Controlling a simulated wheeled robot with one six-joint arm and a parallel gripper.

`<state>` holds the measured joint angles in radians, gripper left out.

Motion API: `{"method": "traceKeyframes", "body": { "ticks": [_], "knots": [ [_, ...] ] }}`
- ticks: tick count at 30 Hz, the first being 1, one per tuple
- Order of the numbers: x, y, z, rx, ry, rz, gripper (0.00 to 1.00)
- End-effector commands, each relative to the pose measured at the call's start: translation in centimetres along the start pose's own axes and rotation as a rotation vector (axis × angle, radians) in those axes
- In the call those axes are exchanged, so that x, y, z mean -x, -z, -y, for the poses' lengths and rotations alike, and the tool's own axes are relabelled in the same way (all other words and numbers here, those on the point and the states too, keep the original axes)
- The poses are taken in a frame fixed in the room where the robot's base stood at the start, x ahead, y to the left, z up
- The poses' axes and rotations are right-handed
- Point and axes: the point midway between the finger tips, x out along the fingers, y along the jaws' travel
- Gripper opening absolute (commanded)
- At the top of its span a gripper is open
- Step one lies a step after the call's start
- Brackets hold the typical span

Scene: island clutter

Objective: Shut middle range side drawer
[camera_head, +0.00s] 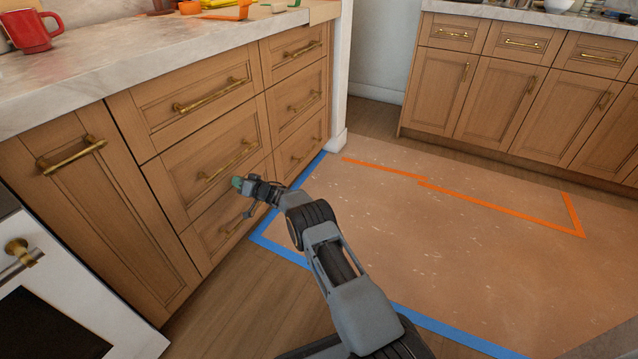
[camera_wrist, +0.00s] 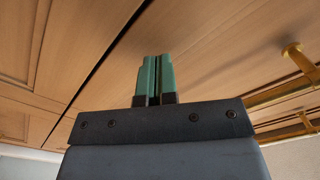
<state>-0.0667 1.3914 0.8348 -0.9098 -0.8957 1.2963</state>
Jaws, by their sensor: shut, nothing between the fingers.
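The middle drawer (camera_head: 190,158) of the near wooden stack, on the range side, has a long brass handle (camera_head: 228,162). Its front looks flush or nearly flush with the drawers above and below; I cannot tell if a small gap is left. My gripper (camera_head: 237,182) is at the right part of the stack, close in front of the middle and lower drawers. Its green fingertips, also in the wrist view (camera_wrist: 155,78), are together with nothing between them. The wrist view shows wooden fronts close ahead, split by a dark seam, and brass handles (camera_wrist: 285,92) at right. Contact is unclear.
The white range (camera_head: 70,290) stands at lower left beside a tall cabinet front (camera_head: 100,210). A marble counter (camera_head: 130,60) overhangs the drawers, with a red mug (camera_head: 30,31) on it. Floor marked with blue tape (camera_head: 283,250) is open at right. More cabinets (camera_head: 500,100) stand behind.

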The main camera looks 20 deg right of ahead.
Motion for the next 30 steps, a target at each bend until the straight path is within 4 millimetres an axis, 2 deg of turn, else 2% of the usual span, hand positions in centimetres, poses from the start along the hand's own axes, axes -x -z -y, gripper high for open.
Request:
{"method": "traceKeyframes", "body": {
  "ticks": [18,30],
  "knots": [
    [4.8,0.2,0.1,-0.001,-0.002,-0.001,0.0],
    [5.4,0.0,0.0,0.0,-0.001,-0.002,0.0]
  ]
}}
